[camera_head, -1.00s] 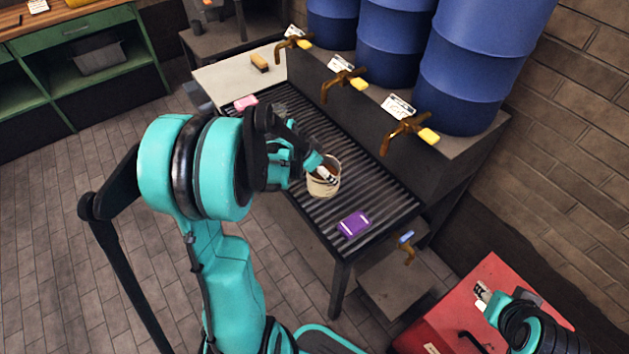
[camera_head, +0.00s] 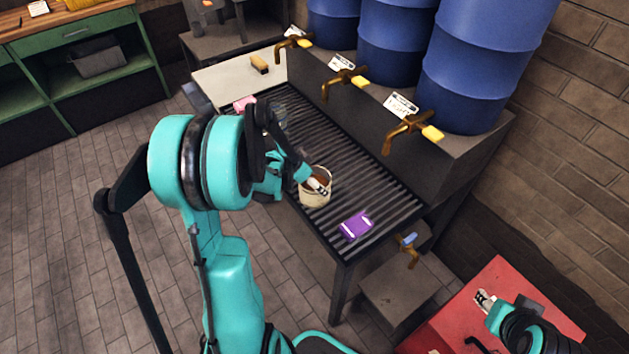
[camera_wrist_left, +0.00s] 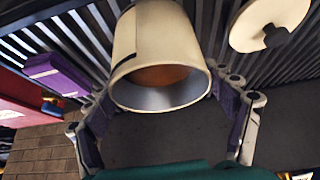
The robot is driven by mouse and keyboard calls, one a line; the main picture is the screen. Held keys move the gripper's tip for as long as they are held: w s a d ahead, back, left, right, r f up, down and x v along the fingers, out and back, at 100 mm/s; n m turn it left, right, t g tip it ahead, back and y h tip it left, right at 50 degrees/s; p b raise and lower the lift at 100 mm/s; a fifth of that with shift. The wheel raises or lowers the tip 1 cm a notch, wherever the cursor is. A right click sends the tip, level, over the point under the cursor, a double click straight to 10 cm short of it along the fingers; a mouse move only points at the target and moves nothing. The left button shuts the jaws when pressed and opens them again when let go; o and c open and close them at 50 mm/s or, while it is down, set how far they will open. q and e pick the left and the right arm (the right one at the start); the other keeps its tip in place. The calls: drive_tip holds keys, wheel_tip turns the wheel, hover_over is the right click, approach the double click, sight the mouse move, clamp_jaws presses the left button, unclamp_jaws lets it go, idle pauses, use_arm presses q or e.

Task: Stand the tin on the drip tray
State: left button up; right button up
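The tin (camera_head: 315,194) is a cream, open-topped can with something brown inside. It is at the near edge of the drip tray (camera_head: 372,190), a dark slatted top below the taps. My left gripper (camera_head: 318,184) is at the tin's rim. In the left wrist view the tin (camera_wrist_left: 160,50) sits between the two purple-padded fingers, which close on its sides. Whether its base touches the slats is hidden. My right gripper (camera_head: 484,300) is over the red cabinet, far from the tin; its finger gap is too small to read.
A purple box (camera_head: 357,226) lies on the tray near its right end. A pink block (camera_head: 244,103) and a clear glass (camera_head: 279,117) are at the far end. Brass taps (camera_head: 410,132) jut over the back edge. A pale disc (camera_wrist_left: 268,24) shows near the tin.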

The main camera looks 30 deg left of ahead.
use_arm(q)
drive_tip(key=shift+o, duration=1.4)
drive_tip(key=shift+r+p, duration=0.3)
drive_tip(key=p+v, duration=0.4)
drive_tip(key=v, duration=0.7)
drive_tip(key=s+d+r+n+y, duration=0.1)
drive_tip(key=s+d+r, duration=0.3)
drive_tip(key=d, duration=0.5)
drive_tip(key=s+d+r+n+t+y, duration=0.1)
drive_tip(key=s+d+r+n, duration=0.2)
drive_tip(key=s+d, duration=0.4)
drive_tip(key=d+r, duration=0.1)
drive_tip(key=d, duration=0.1)
drive_tip(key=shift+d+t, duration=0.3)
drive_tip(key=shift+d, duration=0.1)
drive_tip(key=shift+s+a, duration=0.1)
